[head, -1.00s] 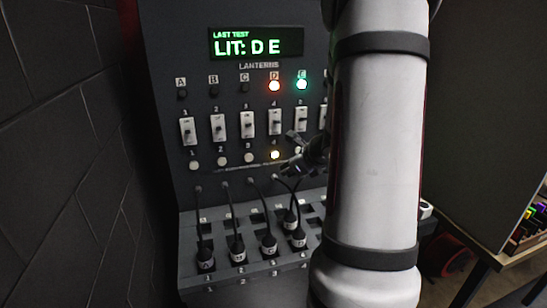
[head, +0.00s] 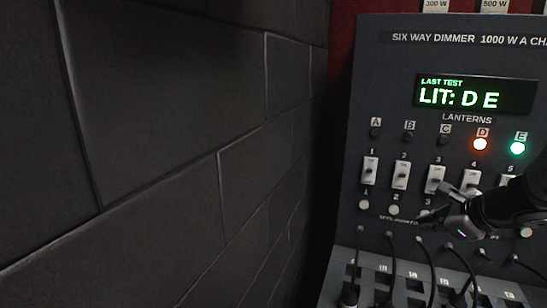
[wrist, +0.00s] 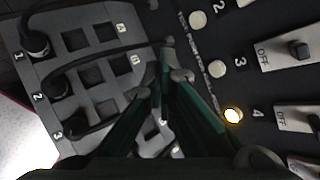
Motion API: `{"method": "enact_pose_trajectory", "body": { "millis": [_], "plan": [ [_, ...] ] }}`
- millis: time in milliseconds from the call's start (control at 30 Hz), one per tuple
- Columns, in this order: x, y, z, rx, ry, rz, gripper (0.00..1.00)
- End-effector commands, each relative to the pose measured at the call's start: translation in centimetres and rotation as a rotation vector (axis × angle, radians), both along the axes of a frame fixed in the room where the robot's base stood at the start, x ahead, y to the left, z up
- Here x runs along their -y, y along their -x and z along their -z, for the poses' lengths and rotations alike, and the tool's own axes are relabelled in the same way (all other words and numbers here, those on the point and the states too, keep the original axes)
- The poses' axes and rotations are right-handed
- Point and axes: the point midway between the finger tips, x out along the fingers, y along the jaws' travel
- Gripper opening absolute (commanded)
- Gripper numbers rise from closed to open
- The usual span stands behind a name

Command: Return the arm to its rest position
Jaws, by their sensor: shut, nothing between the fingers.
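My gripper (head: 450,212) shows at the right of the head view, in front of the dimmer panel near the round buttons under sliders 3 and 4. It is shut and empty. In the wrist view its two dark green fingers (wrist: 174,72) come together over the panel between the sockets and the row of buttons. Whether the fingertips touch the panel, I cannot tell. My dark wrist hides part of the panel's right side in the head view.
The dimmer panel (head: 400,60) has a display (head: 475,95) reading "LIT: D E". Lantern D (head: 480,144) glows orange-red and lantern E (head: 517,148) green. Button 4 (wrist: 233,114) glows yellow. Cables run to the lower sockets (wrist: 75,40). A dark block wall (head: 180,150) stands at left.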

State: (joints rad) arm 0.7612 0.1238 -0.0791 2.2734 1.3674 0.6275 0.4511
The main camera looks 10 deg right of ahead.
Motion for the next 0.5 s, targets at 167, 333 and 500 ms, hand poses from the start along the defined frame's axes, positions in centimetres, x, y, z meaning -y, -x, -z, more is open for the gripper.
{"method": "enact_pose_trajectory", "body": {
  "millis": [167, 333, 500],
  "plan": [
    [-9.4, 0.4, -3.6, -0.005, 0.218, -0.404, 0.0],
    [-16.6, 3.1, -5.6, -0.012, 0.444, -0.773, 0.0],
    [-21.9, 7.1, -6.8, -0.018, 0.688, -1.123, 0.0]
  ]
}}
